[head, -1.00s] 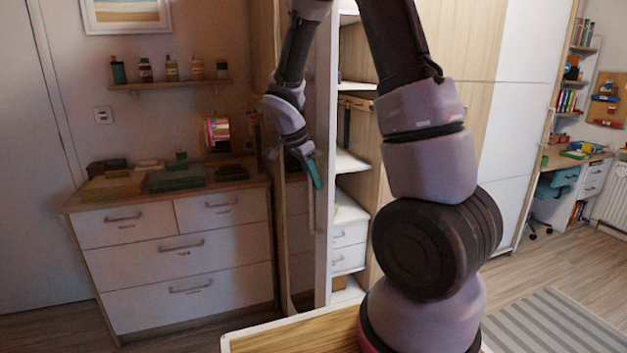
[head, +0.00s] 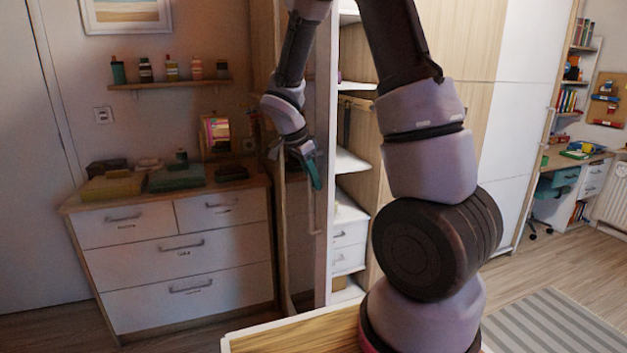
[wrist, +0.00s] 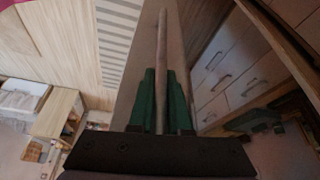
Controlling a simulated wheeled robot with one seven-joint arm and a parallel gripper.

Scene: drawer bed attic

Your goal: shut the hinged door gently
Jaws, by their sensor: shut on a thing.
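The hinged door (head: 323,230) of the wardrobe stands open, seen nearly edge-on in the head view, left of the open shelves. Its pale upright bar handle (head: 311,205) shows below my gripper (head: 313,172). In the wrist view the handle (wrist: 163,35) runs up between the green fingers of my gripper (wrist: 161,78). The fingers are shut on the bar, one on each side. The door's face (wrist: 190,35) lies behind it and looks mirrored on the right. Part of the handle is hidden by the fingers.
A white-fronted chest of drawers (head: 180,250) with boxes on top stands left of the door. The wardrobe's open shelves (head: 350,165) are to the right. A striped rug (head: 560,320) lies on the floor at lower right.

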